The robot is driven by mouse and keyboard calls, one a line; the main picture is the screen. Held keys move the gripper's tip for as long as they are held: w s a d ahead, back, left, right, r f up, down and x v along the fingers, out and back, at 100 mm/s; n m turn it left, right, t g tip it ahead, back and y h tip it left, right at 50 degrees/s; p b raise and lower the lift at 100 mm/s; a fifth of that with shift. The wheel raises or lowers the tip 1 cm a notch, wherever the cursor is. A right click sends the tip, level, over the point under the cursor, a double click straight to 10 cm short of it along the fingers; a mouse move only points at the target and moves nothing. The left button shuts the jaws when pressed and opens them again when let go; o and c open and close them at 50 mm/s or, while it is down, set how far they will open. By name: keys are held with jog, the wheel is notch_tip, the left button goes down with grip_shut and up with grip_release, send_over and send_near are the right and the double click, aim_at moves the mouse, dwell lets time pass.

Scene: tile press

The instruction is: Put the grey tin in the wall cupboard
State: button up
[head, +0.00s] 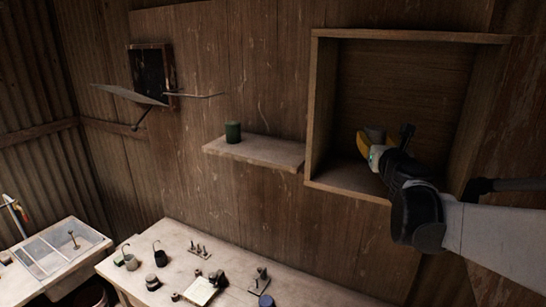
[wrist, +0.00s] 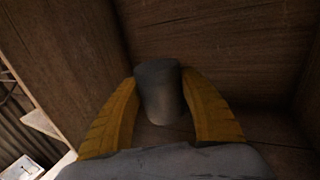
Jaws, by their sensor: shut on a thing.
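The grey tin (wrist: 160,92) is between the two yellow fingers of my gripper (wrist: 161,105) in the wrist view, with a finger against each side. In the head view the tin (head: 375,134) shows only in part, behind my gripper (head: 375,148). My gripper is shut on it. The wall cupboard (head: 313,110) is an open-fronted wooden box on the wall at the right. The tin and fingertips are within its opening. The cupboard's inner walls (wrist: 215,45) surround the tin in the wrist view. I cannot tell whether the tin touches the cupboard floor.
A small wall shelf (head: 268,153) left of the cupboard holds a dark green tin (head: 233,132). Below is a workbench (head: 180,235) with several small tools and cups. A sink unit (head: 90,240) stands at the lower left. The cupboard's left part looks empty.

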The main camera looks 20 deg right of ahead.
jog(key=f, duration=0.8)
jog(key=shift+s+a+f, duration=0.1)
jog(key=shift+s+a, duration=0.05)
jog(key=shift+s, duration=0.2)
jog(key=shift+w+f, duration=0.1)
jog(key=shift+w, duration=0.1)
jog(key=shift+s+f, duration=0.1)
jog(key=o, duration=1.4)
jog(key=shift+c, duration=0.2)
